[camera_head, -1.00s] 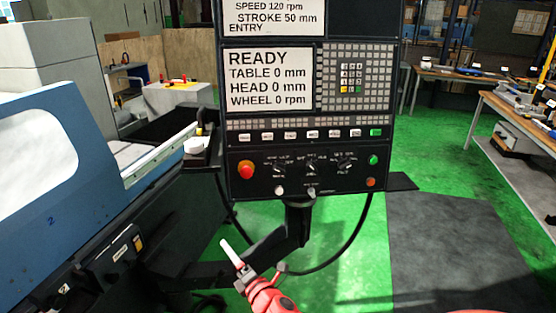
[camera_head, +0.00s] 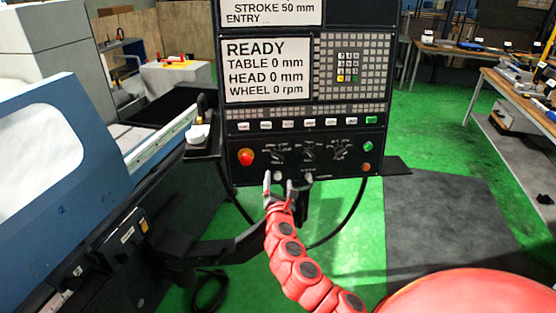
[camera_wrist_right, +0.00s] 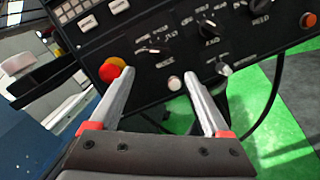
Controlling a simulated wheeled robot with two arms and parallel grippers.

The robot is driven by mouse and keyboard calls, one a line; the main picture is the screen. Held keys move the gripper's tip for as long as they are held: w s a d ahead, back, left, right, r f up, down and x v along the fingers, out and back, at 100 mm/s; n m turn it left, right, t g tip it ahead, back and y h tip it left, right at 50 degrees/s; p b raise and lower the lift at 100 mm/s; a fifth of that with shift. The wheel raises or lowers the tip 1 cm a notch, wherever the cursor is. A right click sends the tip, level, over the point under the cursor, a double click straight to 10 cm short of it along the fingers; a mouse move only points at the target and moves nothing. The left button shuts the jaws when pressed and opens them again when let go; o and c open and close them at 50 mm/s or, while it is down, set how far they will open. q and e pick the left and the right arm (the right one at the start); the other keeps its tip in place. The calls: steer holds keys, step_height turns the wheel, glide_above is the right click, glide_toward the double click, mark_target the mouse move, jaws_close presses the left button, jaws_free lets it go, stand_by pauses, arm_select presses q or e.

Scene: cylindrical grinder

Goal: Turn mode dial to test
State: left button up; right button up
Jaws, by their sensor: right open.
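The black control panel (camera_head: 240,172) carries a row of three black rotary dials: a left dial (camera_head: 276,156), a middle dial (camera_head: 310,153) and a right dial (camera_head: 343,150). My right gripper (camera_head: 279,183) is open and empty in front of the panel's lower edge, below the left dial. In the right wrist view its fingers (camera_wrist_right: 157,77) point at the panel, with the left dial (camera_wrist_right: 150,49) beyond them and the middle dial (camera_wrist_right: 210,31) up to the right. My left gripper is out of view.
A red emergency button (camera_head: 246,157) sits left of the dials. A white button (camera_wrist_right: 175,83) and a small knob (camera_wrist_right: 223,68) lie below them. Green and red-orange buttons are at the right. The blue grinder (camera_head: 45,170) stands at the left; green floor is open at the right.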

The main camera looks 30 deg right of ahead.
mark_target(278, 159)
steer(key=x, duration=0.9)
steer(key=shift+w+d+p, duration=0.1)
steer(key=shift+d+p, duration=0.05)
steer(key=shift+p, duration=0.2)
steer(key=shift+x, duration=0.85)
jaws_close()
